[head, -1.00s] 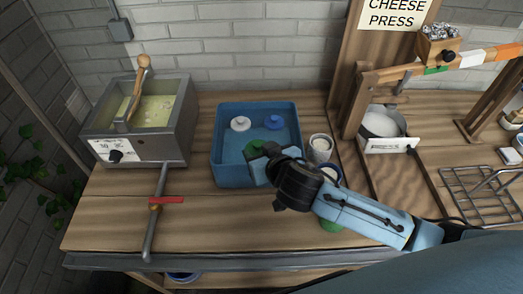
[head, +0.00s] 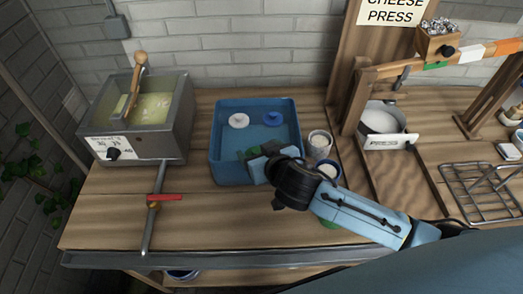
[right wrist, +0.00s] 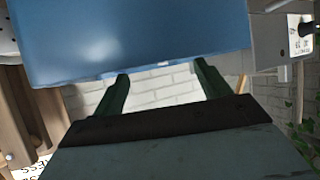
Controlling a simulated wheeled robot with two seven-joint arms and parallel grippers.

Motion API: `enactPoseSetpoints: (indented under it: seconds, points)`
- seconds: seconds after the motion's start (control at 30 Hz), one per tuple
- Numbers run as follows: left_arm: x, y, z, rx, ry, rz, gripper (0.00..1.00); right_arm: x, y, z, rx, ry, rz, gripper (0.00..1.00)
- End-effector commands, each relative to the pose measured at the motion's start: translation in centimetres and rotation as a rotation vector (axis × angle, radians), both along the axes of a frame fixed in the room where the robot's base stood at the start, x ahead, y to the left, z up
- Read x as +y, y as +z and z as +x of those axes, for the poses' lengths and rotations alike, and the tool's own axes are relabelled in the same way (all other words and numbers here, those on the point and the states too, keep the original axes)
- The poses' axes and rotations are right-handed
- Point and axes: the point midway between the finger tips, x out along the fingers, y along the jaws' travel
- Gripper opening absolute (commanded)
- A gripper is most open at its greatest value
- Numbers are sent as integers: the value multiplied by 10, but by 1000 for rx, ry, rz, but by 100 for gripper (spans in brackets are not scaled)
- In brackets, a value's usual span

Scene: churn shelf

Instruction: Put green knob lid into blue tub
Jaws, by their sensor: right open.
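The blue tub (head: 228,172) stands in the middle of the bench. A white knob lid (head: 238,121) and a blue knob lid (head: 274,118) lie inside it. My right gripper (head: 262,160) reaches over the tub's near right rim. In the right wrist view its green fingers (right wrist: 164,88) are apart, with tips hidden behind the blue tub wall (right wrist: 150,35); nothing shows between them. My left gripper is out of view.
White-topped jars (head: 320,142) stand just right of the tub. A green thing (head: 327,222) is partly hidden under my right arm. A grey vat (head: 150,140) stands left, and the wooden press (head: 385,85) right.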

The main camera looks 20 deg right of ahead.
Motion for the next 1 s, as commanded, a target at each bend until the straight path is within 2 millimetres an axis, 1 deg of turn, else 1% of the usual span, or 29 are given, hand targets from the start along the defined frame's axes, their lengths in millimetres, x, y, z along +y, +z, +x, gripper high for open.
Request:
enactPoseSetpoints:
  seconds: [0.07,0.17,0.27,0.5,0.7,0.8,1.0]
  points:
    - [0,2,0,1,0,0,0,0,4,0,-2,0,-1,76]
    - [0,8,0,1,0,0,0,-1,17,1,-4,1,-4,76]
    - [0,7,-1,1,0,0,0,-1,20,-16,1,2,2,76]
    - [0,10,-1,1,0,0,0,-6,45,-61,2,2,3,76]
    - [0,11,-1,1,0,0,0,-10,61,-91,1,1,3,76]
    - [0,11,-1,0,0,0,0,-11,66,-99,1,0,0,76]
    - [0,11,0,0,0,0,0,-12,70,-105,0,0,-1,76]
